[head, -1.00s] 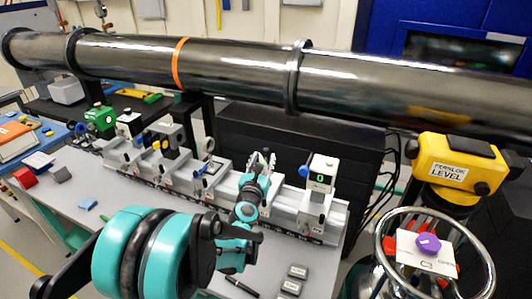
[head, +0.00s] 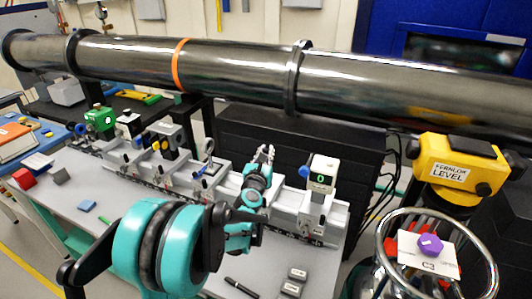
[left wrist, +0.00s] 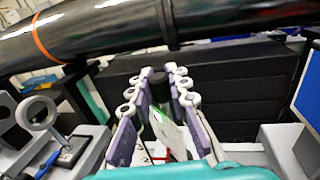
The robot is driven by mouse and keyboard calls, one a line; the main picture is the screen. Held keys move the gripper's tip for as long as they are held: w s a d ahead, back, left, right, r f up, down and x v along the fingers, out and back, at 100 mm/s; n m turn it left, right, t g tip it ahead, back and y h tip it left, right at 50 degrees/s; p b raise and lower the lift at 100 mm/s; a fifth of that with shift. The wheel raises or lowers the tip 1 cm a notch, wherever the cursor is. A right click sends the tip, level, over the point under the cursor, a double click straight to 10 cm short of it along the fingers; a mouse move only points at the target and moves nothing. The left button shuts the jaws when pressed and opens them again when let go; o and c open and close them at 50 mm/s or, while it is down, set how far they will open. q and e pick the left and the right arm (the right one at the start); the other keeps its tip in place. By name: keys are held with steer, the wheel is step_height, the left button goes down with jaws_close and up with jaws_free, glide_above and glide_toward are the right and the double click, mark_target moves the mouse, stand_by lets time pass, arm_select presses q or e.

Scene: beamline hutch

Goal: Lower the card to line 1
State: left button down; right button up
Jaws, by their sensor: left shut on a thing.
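My left gripper (head: 264,157) is above the optics rail, left of the white box with a green "0" display (head: 322,174). In the left wrist view my left gripper (left wrist: 160,82) has its two fingers around a pale card (left wrist: 172,132) with a green patch near its top. A dark round piece (left wrist: 157,77) shows between the fingertips. The fingers hide part of the card, and I cannot make it out in the head view. I cannot make out a line marked 1. My right gripper is not in view.
Several optics mounts stand on the rail (head: 150,190) to the left. A long dark pipe (head: 240,75) crosses behind. A yellow level (head: 462,165) and a metal ring with a white sheet and purple knob (head: 430,244) are at right. Small grey blocks lie at the bench front.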

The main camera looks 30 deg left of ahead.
arm_select(q)
steer(key=shift+f, duration=0.1)
step_height(320, 180, down, 3)
steer(key=b, duration=0.2)
steer(key=shift+b, duration=0.3)
steer(key=shift+d, duration=0.1)
steer(key=c, duration=1.4)
jaws_free()
steer(key=shift+s, duration=0.1)
